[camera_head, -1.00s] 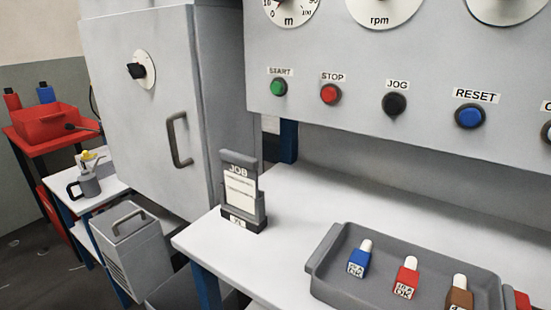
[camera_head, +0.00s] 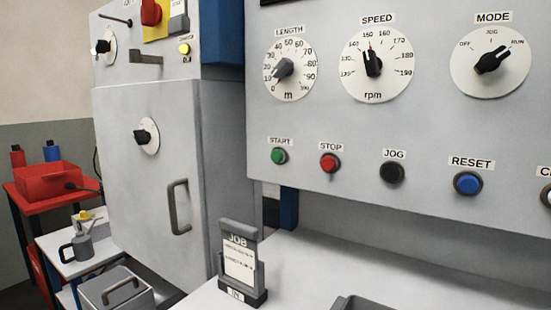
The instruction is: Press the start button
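The green start button (camera_head: 279,156) is on the grey control panel (camera_head: 420,130), under a white START label (camera_head: 280,141). It is the leftmost button in the row. The red stop button (camera_head: 329,162) is just to its right, then the black jog button (camera_head: 391,172) and the blue reset button (camera_head: 467,183). Nothing covers or touches the start button. Neither of my grippers shows in the head view.
Above the buttons are the length dial (camera_head: 290,70), speed dial (camera_head: 376,64) and mode dial (camera_head: 490,62); mode points toward RUN. Below is a white table (camera_head: 330,265) with a JOB card holder (camera_head: 240,262). A grey cabinet (camera_head: 150,190) stands left.

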